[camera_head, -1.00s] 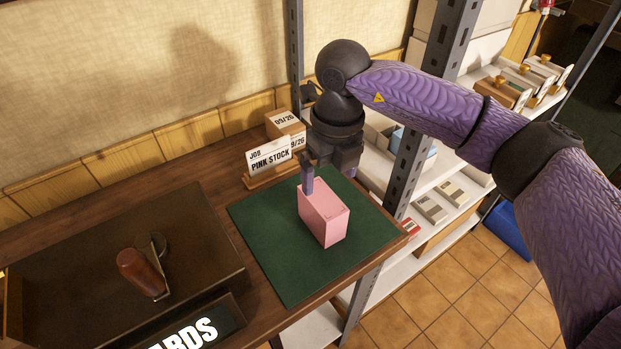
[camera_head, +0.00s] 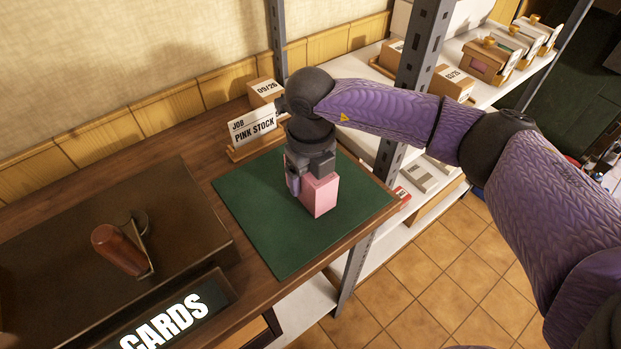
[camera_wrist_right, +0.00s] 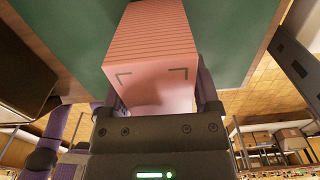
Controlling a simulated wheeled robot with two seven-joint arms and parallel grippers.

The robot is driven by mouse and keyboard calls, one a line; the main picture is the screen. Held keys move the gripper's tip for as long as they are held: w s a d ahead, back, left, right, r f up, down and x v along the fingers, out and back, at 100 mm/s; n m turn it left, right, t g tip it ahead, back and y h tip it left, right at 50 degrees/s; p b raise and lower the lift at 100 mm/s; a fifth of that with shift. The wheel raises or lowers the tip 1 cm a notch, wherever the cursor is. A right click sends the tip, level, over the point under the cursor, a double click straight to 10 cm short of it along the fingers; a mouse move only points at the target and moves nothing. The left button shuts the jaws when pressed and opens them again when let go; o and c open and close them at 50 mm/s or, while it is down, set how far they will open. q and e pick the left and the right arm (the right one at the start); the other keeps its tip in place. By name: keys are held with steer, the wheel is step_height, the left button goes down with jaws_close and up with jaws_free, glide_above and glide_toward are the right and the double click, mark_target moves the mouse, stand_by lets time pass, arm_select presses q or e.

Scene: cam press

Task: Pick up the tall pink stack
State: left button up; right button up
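The tall pink stack (camera_head: 320,196) stands upright on the green mat (camera_head: 262,240). In the right wrist view it fills the upper middle (camera_wrist_right: 150,45), with fine lines along one side and corner marks on its near face. My right gripper (camera_head: 308,188) is down over the stack from above, with a finger on each side of it. In the wrist view the fingers (camera_wrist_right: 160,98) lie close along both sides; I cannot tell whether they press on it. The hand hides part of the stack's top. My left gripper is out of view.
A "PINK STOCK" sign (camera_head: 254,132) stands behind the mat, with a box (camera_head: 266,92) marked 09/26 behind it. A dark case with a brown handle (camera_head: 118,250) and a "CARDS" label (camera_head: 165,322) is on the left. A shelf post (camera_head: 405,85) rises on the right.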

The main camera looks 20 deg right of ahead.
jaws_close()
